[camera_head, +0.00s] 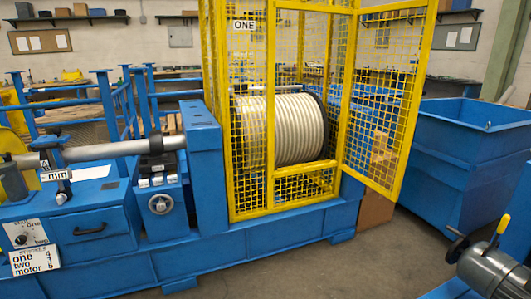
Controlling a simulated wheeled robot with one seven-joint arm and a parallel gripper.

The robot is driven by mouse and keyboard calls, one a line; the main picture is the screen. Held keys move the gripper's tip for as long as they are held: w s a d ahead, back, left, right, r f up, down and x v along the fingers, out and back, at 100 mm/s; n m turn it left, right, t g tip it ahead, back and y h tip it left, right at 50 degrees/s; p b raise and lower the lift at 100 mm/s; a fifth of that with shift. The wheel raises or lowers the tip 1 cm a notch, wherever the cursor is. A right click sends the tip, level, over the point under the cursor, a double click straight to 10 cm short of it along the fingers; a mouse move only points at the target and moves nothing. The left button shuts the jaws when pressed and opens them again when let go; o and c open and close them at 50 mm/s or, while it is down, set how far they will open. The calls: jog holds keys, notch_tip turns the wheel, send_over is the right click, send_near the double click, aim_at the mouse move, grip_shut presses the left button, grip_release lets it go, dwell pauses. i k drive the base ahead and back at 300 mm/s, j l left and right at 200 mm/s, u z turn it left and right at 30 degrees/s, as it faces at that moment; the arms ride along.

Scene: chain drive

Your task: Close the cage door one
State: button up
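The cage door (398,110) is a yellow framed mesh panel. It stands swung open, out to the right of the cage front, with its free edge toward the blue bin. The yellow mesh cage (270,140) carries a white sign reading "ONE" (243,25) at its upper left. Inside the cage is a large drum (285,128) wound with pale rope or cable, partly seen through the mesh. No latch or handle on the door can be made out. My gripper is not in view.
A blue bin (465,150) stands right of the door. A grey cylinder (492,270) with a yellow-tipped lever is at the lower right. A blue machine base with a shaft (120,150) and a labelled panel (35,258) lies left. Grey floor (380,255) is clear in front.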

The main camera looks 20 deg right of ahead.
aim_at(412, 101)
jog(key=i+z, duration=0.25)
jog(key=i, duration=0.55)
jog(key=i+j+z, duration=0.3)
jog(key=i, duration=0.5)
jog(key=i+z, duration=0.25)
jog(key=z, duration=0.15)
jog(key=i+j+z, duration=0.1)
jog(key=i+z, duration=0.15)
jog(key=z, duration=0.15)
jog(key=i+j+z, duration=0.15)
jog(key=z, duration=0.25)
jog(key=i+j+z, duration=0.2)
jog(key=z, duration=0.15)
jog(key=i+j+z, duration=0.15)
jog(key=z, duration=0.15)
jog(key=i+j+z, duration=0.25)
